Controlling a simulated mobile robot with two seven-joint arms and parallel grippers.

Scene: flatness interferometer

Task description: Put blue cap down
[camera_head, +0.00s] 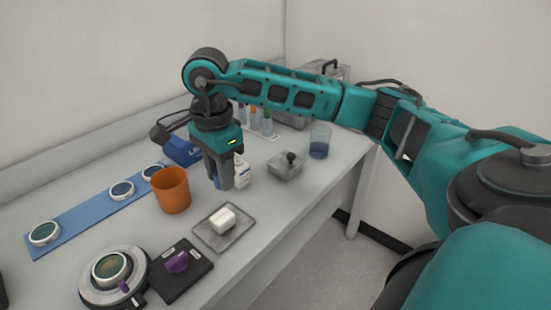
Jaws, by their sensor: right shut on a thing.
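My right gripper (220,183) points straight down over the bench, between the orange cup and a white bottle. Its fingers are shut on a small blue thing, which I take to be the blue cap (217,182); the fingers hide most of it. The white bottle (242,174) stands just right of the fingers, partly hidden by them. I cannot tell whether the cap touches the bench. My left gripper is not in view.
An orange cup (171,190) stands close left of the gripper. A grey tray (237,238) with a white block (223,220) lies in front. A lidded metal box (286,168) and a glass of blue liquid (319,142) stand right. A blue strip (85,213) holds round optics.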

